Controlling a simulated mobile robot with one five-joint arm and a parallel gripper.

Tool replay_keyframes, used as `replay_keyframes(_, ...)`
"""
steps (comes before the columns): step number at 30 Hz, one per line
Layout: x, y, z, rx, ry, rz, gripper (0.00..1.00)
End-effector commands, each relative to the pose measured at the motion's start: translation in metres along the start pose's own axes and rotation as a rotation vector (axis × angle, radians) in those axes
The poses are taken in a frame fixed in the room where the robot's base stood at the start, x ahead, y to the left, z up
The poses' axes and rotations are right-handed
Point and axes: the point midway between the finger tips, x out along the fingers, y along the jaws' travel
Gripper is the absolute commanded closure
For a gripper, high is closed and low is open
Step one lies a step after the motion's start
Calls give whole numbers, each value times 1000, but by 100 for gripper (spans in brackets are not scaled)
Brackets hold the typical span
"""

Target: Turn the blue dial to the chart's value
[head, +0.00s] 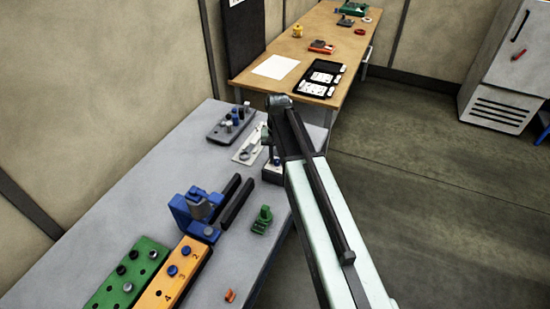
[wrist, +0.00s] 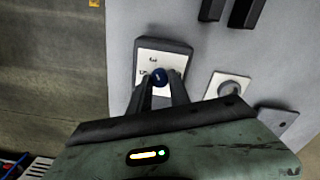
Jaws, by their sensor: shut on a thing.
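The blue dial (wrist: 160,77) sits on a dark box with a white numbered face (wrist: 150,52) in the wrist view. My gripper (wrist: 160,85) is shut on the dial, its two dark fingers on either side of it. Part of the face's markings is hidden by the fingers and the dial. In the head view my arm hides most of the dial box (head: 271,174) and the dial itself. No chart can be read for certain; a white sheet (head: 275,66) lies on the far wooden table, its content too small to make out.
On the grey table, a white plate with a ring (head: 248,149) and a grey block with pegs (head: 230,124) stand beyond the dial box. A blue fixture (head: 199,214), a green part (head: 262,219), an orange board (head: 172,275) and a green board (head: 128,273) are nearer.

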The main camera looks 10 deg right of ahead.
Motion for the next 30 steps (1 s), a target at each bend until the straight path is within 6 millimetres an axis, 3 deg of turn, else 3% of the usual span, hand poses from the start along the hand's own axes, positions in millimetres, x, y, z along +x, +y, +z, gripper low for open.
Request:
replay_keyframes(14,0,0,2,12,-4,0,100)
replay_keyframes(15,0,0,2,12,-4,0,69)
replay_keyframes(17,0,0,1,12,-4,0,55)
replay_keyframes(26,0,-1,1,11,-2,0,55)
replay_keyframes(30,-10,-1,0,11,-2,-1,55)
